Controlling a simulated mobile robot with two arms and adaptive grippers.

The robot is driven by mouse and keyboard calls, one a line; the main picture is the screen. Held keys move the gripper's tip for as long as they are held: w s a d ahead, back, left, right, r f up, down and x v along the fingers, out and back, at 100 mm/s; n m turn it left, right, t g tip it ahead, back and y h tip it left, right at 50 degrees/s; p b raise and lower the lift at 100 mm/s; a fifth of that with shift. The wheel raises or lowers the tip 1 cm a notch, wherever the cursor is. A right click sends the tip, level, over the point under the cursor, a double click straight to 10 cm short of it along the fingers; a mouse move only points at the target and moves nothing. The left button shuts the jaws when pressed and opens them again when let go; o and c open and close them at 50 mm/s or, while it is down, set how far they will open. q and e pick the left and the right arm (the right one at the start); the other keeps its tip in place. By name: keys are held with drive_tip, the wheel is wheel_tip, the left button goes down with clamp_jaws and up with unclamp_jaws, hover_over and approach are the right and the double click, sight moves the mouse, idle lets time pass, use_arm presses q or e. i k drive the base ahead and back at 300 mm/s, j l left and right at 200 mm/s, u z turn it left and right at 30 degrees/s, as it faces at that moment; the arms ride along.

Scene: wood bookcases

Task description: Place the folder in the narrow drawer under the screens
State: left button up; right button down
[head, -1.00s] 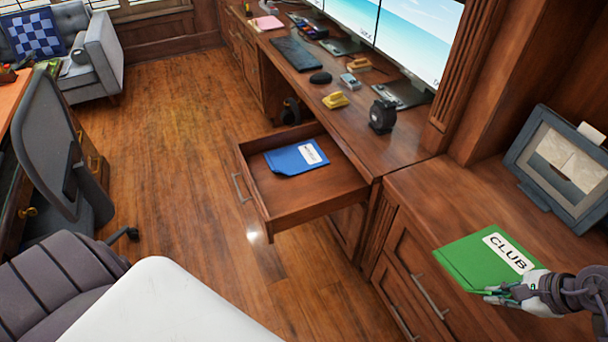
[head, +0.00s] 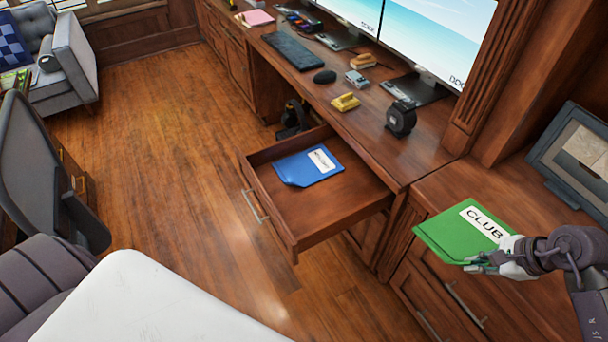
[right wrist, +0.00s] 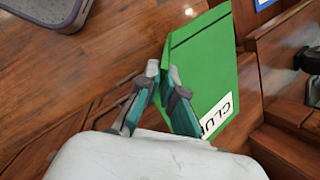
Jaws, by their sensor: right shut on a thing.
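A green folder (head: 452,232) with a white "CLUB" label is held by its near edge in my right gripper (head: 482,262), in front of the right-hand cabinet in the head view. In the right wrist view the folder (right wrist: 205,65) sits between the closed fingers (right wrist: 165,88). The narrow drawer (head: 340,212) under the screens (head: 433,30) is pulled open, to the left of the folder. A blue folder (head: 308,166) with a white label lies inside it, toward its left side. My left gripper is not in view.
The desk top holds a black tape dispenser (head: 401,118), a yellow stapler (head: 345,102), a mouse (head: 324,76) and a keyboard (head: 293,51). A picture frame (head: 577,160) stands on the right-hand cabinet. The drawer's right part is bare.

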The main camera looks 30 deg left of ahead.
sight(326, 205)
drive_tip(key=i+j, duration=0.1)
drive_tip(key=j, duration=0.55)
drive_tip(key=i+j, duration=0.1)
drive_tip(key=j, duration=0.6)
drive_tip(key=i+j, duration=0.1)
drive_tip(key=j, duration=0.55)
